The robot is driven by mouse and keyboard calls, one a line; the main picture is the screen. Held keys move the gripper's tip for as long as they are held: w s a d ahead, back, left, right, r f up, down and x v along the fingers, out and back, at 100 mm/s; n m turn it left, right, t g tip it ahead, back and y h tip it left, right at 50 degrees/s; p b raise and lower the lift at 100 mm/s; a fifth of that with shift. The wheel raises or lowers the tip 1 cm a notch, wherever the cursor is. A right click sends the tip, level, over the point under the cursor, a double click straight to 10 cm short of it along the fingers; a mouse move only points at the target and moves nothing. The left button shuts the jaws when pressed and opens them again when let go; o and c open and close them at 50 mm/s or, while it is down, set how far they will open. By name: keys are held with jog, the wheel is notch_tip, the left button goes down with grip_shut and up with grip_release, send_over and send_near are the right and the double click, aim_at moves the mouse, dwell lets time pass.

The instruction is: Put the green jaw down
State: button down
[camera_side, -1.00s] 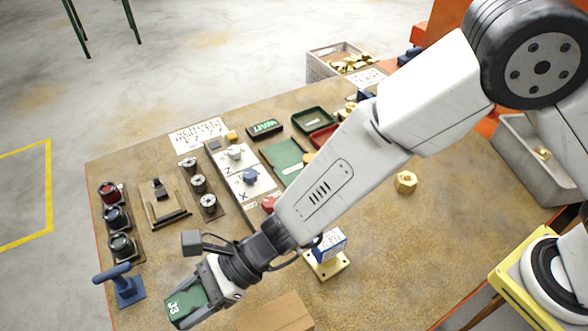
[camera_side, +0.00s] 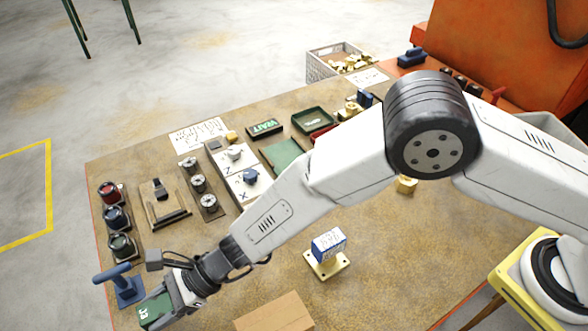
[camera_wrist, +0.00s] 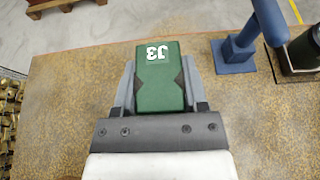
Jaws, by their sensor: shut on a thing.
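The green jaw (camera_side: 154,309), marked J3, is held in my gripper (camera_side: 170,302) near the table's front left corner in the side view. In the wrist view the green jaw (camera_wrist: 160,78) sits between the two grey fingers of my gripper (camera_wrist: 158,85), which press on its sides. The bare tabletop (camera_wrist: 70,90) shows around it. I cannot tell whether the jaw's underside touches the table or is just above it.
A blue handled tool (camera_side: 122,284) stands close behind the jaw; it is at the upper right in the wrist view (camera_wrist: 240,45). Several dark round pots (camera_side: 116,216) line the left edge. A wooden block (camera_side: 275,313) and a blue-and-white block (camera_side: 328,243) on a brass plate are to the right.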

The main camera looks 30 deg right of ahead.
jog(key=shift+a, duration=0.1)
jog(key=shift+w+a+f, duration=0.1)
jog(key=shift+w+f, duration=0.05)
jog(key=shift+f, duration=1.6)
jog(key=shift+f, duration=0.15)
jog(key=shift+c, duration=0.6)
grip_release()
jog(key=shift+v, duration=6.05)
